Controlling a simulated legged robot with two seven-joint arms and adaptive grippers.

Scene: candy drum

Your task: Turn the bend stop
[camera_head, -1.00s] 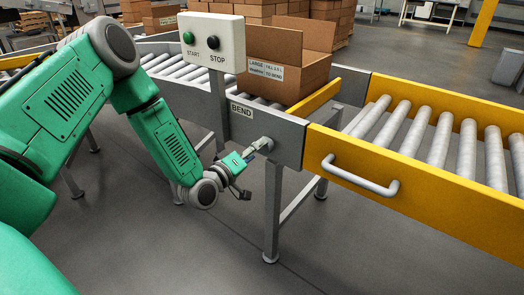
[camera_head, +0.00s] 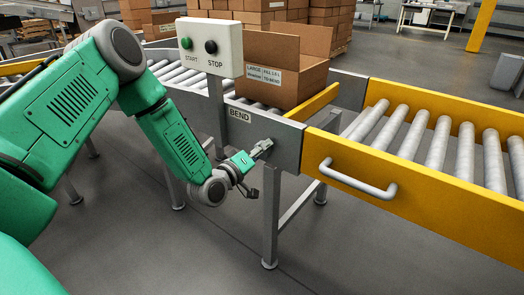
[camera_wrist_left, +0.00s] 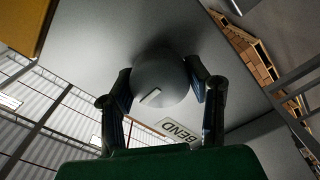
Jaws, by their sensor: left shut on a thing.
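The label also shows in the left wrist view (camera_wrist_left: 180,130). My left gripper (camera_head: 262,148) reaches the panel just below and right of the label. In the left wrist view its two fingers (camera_wrist_left: 160,92) lie on either side of the knob, shut on it. In the head view the gripper hides most of the knob. My right gripper is not in view.
A yellow bar (camera_head: 314,102) lies across the conveyor in front of an open cardboard box (camera_head: 283,80). A START/STOP panel (camera_head: 209,47) stands above on a post. A yellow gate section with a handle (camera_head: 358,180) is on the right.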

